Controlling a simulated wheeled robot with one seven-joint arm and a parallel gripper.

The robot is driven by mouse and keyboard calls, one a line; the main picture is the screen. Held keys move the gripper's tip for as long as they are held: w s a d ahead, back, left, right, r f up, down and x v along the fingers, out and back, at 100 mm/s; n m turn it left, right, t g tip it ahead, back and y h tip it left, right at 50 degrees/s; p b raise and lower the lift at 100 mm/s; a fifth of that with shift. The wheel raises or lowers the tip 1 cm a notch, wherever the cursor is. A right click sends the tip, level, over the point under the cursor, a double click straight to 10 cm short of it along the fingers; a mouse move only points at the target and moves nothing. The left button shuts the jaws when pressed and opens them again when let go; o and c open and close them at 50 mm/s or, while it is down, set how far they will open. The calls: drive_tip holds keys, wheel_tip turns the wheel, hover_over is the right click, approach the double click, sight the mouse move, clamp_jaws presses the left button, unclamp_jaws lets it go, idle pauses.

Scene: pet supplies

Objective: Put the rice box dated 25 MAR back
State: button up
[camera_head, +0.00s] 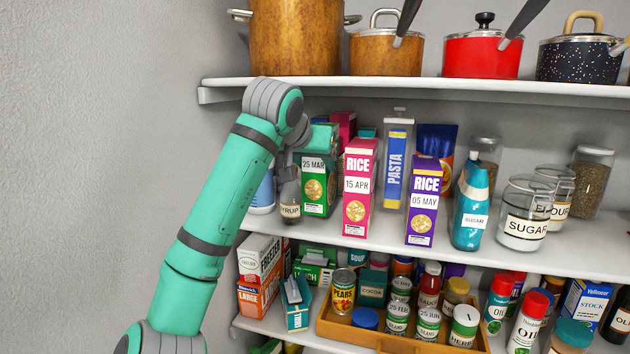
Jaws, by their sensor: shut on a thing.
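The green box dated 25 MAR (316,190) is upright on or just above the middle shelf, at the left. My gripper (312,142) is at its top and shut on it; the fingertips are mostly hidden, and the wrist covers part of the box's upper face. I cannot tell whether its base touches the shelf. To its right stand a pink rice box dated 15 APR (358,195) and a purple rice box dated 05 MAY (424,205), both facing front.
A syrup bottle (289,198) stands just left of the green box. Behind are a pasta pack (396,165) and other boxes. A sugar bottle (470,210) and jars (525,215) stand right. The upper shelf (450,88) with pots overhangs. Bare shelf (385,233) shows between the rice boxes.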

sight(314, 175)
drive_tip(key=shift+f, duration=2)
drive_tip(key=o, duration=0.9)
drive_tip(key=shift+f, duration=0.1)
drive_tip(key=shift+c, duration=0.2)
drive_tip(key=shift+r, duration=0.3)
drive_tip(key=v, duration=1.2)
drive_tip(key=shift+s+f, duration=0.1)
